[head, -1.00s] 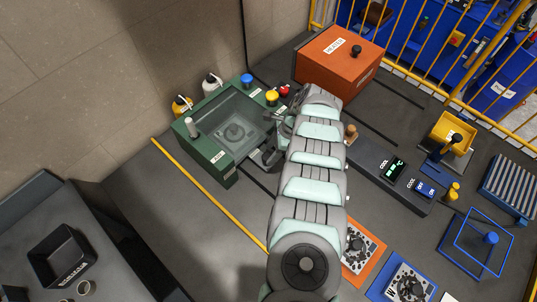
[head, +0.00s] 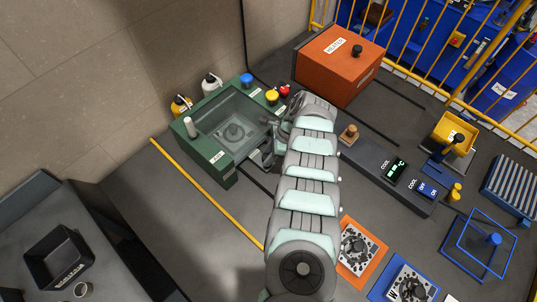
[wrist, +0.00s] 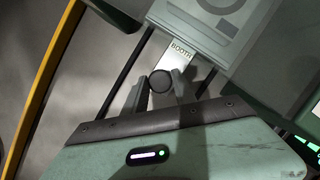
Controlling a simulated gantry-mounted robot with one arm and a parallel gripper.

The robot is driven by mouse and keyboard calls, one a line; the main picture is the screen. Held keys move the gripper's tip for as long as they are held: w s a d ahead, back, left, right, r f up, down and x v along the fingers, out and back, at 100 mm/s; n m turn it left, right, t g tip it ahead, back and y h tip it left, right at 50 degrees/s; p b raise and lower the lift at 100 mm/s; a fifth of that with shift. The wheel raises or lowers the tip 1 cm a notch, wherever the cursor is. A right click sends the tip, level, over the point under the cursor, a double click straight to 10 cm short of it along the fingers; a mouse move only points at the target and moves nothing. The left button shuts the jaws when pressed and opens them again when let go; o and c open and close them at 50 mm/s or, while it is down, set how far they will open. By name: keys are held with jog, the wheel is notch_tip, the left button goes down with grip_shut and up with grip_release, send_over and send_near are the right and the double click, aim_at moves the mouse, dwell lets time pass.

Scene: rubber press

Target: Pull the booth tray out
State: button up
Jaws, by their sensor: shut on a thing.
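The booth is a green box with a clear window (head: 222,126) at the left of the bench in the head view. Its tray shows in the wrist view as a grey plate with a strip labelled "BOOTH" (wrist: 180,50) and a round dark knob (wrist: 160,81) at its near end. My gripper (wrist: 160,88) is shut on the knob, one finger on each side. In the head view my gripper (head: 266,150) is at the booth's right-hand front side, and my arm hides part of it. How far out the tray stands is hard to tell.
An orange heater box (head: 338,68) stands behind my arm. A dark cooling unit (head: 392,174) is to the right. A wooden-topped knob (head: 349,133) is close beside my arm.

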grip_shut()
dwell(0.8)
